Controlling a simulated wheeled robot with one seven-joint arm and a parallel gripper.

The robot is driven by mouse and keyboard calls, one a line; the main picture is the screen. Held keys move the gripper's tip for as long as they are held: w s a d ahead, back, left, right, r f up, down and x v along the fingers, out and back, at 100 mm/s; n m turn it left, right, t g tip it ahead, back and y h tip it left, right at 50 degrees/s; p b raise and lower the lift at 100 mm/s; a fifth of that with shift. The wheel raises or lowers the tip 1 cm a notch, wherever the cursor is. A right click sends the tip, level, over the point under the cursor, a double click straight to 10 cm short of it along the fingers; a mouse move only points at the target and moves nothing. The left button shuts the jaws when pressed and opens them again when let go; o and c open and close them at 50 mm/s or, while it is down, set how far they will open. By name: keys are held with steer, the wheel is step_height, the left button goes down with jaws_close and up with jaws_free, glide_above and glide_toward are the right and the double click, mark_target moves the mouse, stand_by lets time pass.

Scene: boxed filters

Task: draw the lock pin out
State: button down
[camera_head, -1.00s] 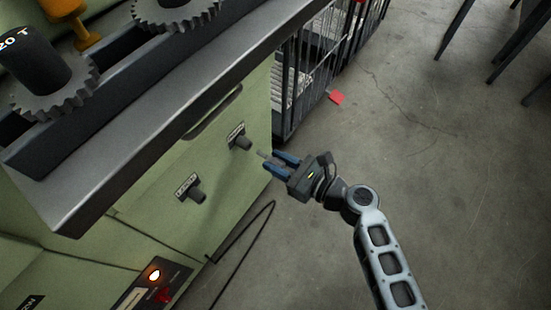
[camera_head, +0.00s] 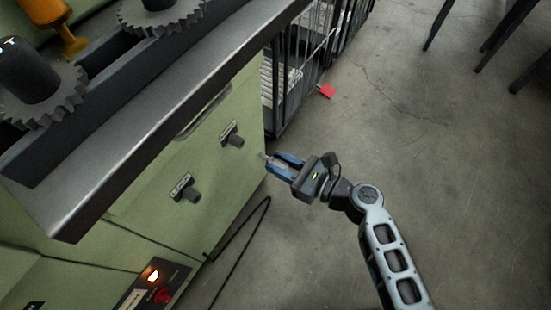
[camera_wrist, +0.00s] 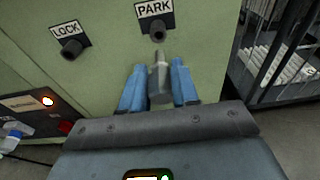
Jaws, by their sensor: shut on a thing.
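My gripper (camera_head: 285,165) is shut on a grey lock pin, with its two blue fingers on either side. The pin (camera_wrist: 160,76) points toward the green cabinet in the wrist view, and its tip (camera_head: 264,156) shows past the fingers in the head view. The tip is apart from the dark PARK socket (camera_wrist: 157,32), which sits just beyond it. That socket also shows in the head view (camera_head: 234,140). The LOCK socket (camera_wrist: 72,47) is to the left, and in the head view it is lower left (camera_head: 188,194). No pin stands out of either socket.
The green cabinet (camera_head: 215,190) has a heavy grey top edge (camera_head: 170,115) and a control panel (camera_head: 152,288) with a lit lamp. A wire cage (camera_head: 285,95) stands beyond it. A black cable (camera_head: 240,235) hangs near the cabinet.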

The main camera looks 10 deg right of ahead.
steer(key=f+p+v, duration=0.1)
steer(key=v, duration=0.6)
stand_by(0.5)
